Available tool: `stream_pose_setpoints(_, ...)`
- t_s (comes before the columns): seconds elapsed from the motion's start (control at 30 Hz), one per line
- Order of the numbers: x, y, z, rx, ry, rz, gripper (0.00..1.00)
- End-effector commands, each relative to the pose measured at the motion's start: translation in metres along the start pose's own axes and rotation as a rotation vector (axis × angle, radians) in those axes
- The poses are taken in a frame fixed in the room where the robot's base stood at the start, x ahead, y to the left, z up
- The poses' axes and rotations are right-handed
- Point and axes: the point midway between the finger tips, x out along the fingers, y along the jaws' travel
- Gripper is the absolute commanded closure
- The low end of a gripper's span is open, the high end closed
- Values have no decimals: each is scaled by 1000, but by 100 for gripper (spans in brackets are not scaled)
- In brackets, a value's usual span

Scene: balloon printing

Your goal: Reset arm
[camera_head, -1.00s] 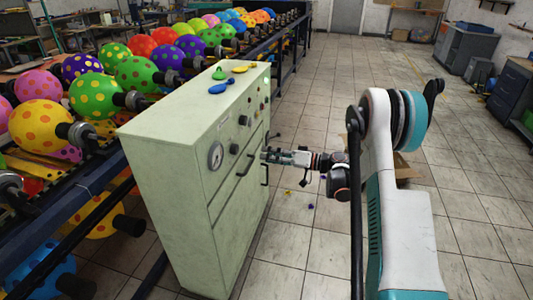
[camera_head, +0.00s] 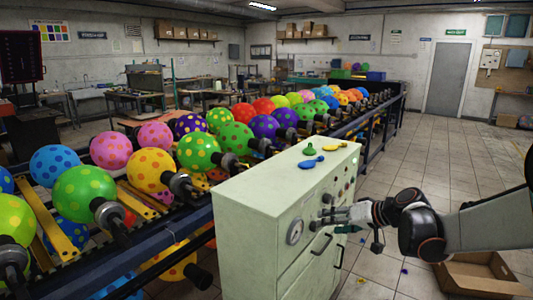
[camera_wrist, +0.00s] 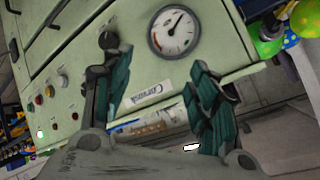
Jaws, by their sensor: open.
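My gripper (camera_head: 327,215) is in front of the pale green control cabinet (camera_head: 245,230), close to its panel face, with my arm coming in from the right. In the wrist view my gripper (camera_wrist: 157,98) is open, its two teal-padded fingers spread with nothing between them. The panel behind the fingers shows a round gauge (camera_wrist: 175,31), a label and several knobs and buttons. The gauge (camera_head: 295,231) also shows in the head view, left of my gripper. I cannot tell whether the fingertips touch the panel.
Flat balloons, one green (camera_head: 309,151), one blue (camera_head: 311,163) and yellow ones, lie on the cabinet top. A line of dotted balloons (camera_head: 199,150) on a conveyor stands at left. An open cardboard box (camera_head: 480,275) lies on the floor at lower right.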

Motion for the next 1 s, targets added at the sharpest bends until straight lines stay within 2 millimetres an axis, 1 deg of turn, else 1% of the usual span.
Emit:
stream_pose_setpoints(0.03, -10, -14, 4, -11, -13, 29, 46)
stream_pose_setpoints(0.2, -41, -45, 21, -50, -43, 144, 46)
stream_pose_setpoints(0.37, -73, -68, 41, -95, -59, 248, 46)
stream_pose_setpoints(0.5, -101, -85, 64, -132, -67, 329, 46)
stream_pose_setpoints(0.57, -113, -90, 76, -145, -71, 360, 46)
stream_pose_setpoints(0.67, -130, -96, 100, -160, -78, 407, 46)
stream_pose_setpoints(0.8, -153, -99, 139, -165, -93, 466, 46)
stream_pose_setpoints(1.0, -178, -94, 199, -157, -111, 544, 46)
